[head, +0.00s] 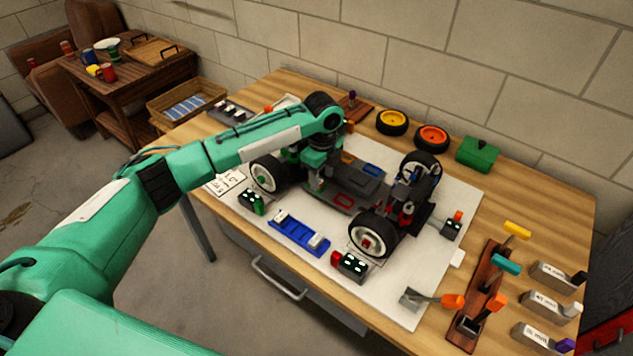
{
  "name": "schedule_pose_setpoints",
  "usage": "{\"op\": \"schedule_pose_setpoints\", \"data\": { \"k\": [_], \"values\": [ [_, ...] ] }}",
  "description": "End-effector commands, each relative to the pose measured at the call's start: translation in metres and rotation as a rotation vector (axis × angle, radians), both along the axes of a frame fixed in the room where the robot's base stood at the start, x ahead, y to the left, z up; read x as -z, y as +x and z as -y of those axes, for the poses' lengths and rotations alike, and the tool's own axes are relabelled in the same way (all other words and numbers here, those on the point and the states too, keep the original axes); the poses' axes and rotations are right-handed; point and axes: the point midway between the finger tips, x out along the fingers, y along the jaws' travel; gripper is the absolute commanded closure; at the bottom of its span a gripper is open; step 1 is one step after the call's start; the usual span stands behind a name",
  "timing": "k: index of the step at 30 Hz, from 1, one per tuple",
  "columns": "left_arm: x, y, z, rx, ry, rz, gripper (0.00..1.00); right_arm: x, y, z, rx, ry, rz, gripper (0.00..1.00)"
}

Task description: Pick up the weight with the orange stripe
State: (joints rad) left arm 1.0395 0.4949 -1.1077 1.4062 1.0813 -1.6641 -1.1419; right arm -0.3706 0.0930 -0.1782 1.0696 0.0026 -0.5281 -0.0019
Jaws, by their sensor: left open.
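Three grey blocks with labels lie at the right end of the table. The far one (555,274) has a dark end, the middle one (549,304) a pale end, and the near one (540,336) a purple end. My left gripper (316,182) is open and points down over the rear part of the racecar (355,185), far left of these blocks. Its fingers are small and partly hidden among the car's parts. My right gripper is out of view.
The car stands on a white mat (320,278).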

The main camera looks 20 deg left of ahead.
Motion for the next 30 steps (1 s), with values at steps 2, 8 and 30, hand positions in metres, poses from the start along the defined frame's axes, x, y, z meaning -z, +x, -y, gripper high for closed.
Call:
{"op": "schedule_pose_setpoints", "data": {
  "k": [2, 8, 30],
  "values": [
    [0.011, 0.000, 0.000, -0.002, 0.001, -0.001, 0.55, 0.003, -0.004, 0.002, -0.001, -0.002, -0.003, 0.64],
    [0.018, 0.001, 0.000, -0.001, 0.001, 0.001, 0.55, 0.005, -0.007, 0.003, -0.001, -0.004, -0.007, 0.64],
    [0.014, 0.001, 0.000, 0.000, 0.000, 0.002, 1.00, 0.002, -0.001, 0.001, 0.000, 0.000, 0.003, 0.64]
  ]
}}
